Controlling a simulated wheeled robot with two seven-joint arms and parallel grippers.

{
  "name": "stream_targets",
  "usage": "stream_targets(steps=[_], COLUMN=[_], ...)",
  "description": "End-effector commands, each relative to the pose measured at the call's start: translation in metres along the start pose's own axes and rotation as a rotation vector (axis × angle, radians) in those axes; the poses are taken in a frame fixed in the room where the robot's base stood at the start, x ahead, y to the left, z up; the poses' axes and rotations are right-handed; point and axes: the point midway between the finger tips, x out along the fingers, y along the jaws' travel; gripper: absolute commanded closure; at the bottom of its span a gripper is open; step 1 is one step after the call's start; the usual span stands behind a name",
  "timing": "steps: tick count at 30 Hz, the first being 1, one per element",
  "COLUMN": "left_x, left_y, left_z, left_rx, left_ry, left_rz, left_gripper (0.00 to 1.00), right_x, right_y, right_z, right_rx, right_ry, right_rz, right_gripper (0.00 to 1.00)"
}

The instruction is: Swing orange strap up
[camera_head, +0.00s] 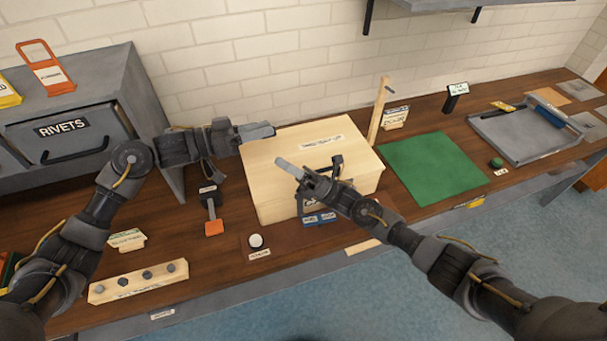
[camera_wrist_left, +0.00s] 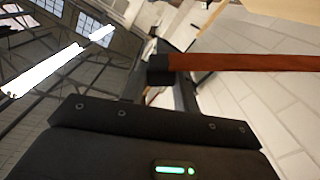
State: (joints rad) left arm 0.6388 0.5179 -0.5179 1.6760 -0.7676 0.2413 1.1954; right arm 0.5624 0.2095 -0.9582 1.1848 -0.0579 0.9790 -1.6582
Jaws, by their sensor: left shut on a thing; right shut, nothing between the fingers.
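In the left wrist view a long orange-red strap-like bar (camera_wrist_left: 245,62) with a black end runs from between my left fingers toward the right edge. My left gripper (camera_head: 268,131) is shut on it, above the back left of a pale wooden box (camera_head: 265,185). In the head view I cannot make out the held bar, which seems hidden by the gripper. My right gripper (camera_head: 284,165) is shut and empty, over the front of the box, covering part of a dark fitting there.
A black tool with an orange end (camera_head: 214,228) lies left of the box. A wooden post (camera_head: 378,115) and a green mat (camera_head: 433,167) are to the right. A grey rivets cabinet (camera_head: 85,115) stands at left.

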Motion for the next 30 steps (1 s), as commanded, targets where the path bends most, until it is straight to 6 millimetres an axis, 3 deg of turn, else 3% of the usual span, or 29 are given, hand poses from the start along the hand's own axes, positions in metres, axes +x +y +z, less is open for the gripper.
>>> stream_targets(steps=[2, 9, 24, 30], left_x=[-0.001, -0.001, -0.001, -0.001], left_y=[-0.001, -0.001, -0.001, -0.001], left_z=[0.001, 0.001, 0.000, 0.002], left_rx=[-0.001, -0.001, -0.001, -0.001], left_ry=[-0.001, -0.001, -0.001, -0.004], left_rz=[-0.004, -0.004, -0.004, -0.003], left_gripper=[1.00, 1.00, 1.00, 1.00], right_x=[0.014, 0.032, 0.037, 0.052], right_y=[0.000, 0.000, 0.000, 0.002], right_z=[0.004, 0.024, 0.029, 0.044], right_rx=[-0.002, -0.001, 0.001, 0.036], right_ry=[0.000, 0.000, 0.000, -0.001], right_rz=[0.002, 0.000, -0.003, -0.038], right_gripper=[1.00, 1.00, 1.00, 1.00])
